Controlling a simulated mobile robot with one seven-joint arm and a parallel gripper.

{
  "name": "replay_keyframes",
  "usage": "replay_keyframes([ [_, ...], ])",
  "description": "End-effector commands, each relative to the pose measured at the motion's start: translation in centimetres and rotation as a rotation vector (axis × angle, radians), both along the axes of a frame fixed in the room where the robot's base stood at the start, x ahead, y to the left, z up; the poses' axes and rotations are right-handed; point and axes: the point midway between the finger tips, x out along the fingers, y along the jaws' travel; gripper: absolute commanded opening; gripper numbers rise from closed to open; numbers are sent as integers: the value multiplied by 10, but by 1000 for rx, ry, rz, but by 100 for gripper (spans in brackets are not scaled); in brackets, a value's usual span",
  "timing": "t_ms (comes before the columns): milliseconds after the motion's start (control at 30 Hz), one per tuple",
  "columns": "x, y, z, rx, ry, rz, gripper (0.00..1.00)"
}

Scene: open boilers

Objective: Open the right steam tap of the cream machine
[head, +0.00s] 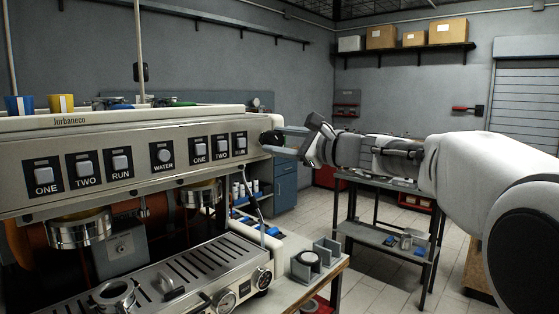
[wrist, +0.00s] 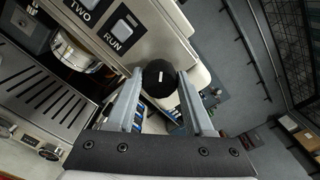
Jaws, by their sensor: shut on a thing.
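The cream machine (head: 120,158) fills the left half of the head view, with a row of labelled switches on its front. The black round knob of the right steam tap (head: 270,138) sits at the right end of its panel. In the wrist view the knob (wrist: 159,78) shows a small white mark and lies between my two fingertips. My gripper (head: 285,141) reaches in from the right and is shut on the knob; it also shows in the wrist view (wrist: 160,88). In the head view the fingers partly hide the knob.
The drip tray (head: 190,278) and a grey tamping stand (head: 313,262) are below my gripper. A steam wand (head: 254,195) hangs under the machine's right end. Blue and yellow cups (head: 58,104) stand on top. A metal work table (head: 385,215) stands behind, with open floor around it.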

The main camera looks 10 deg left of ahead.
Motion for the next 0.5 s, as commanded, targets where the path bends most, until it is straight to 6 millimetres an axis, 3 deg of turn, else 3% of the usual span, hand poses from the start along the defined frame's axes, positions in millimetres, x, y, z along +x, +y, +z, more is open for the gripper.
replay_keyframes([
  [33,0,-1,-7,-22,-42,-1,0],
  [500,0,0,-7,-249,-425,-1,0],
])
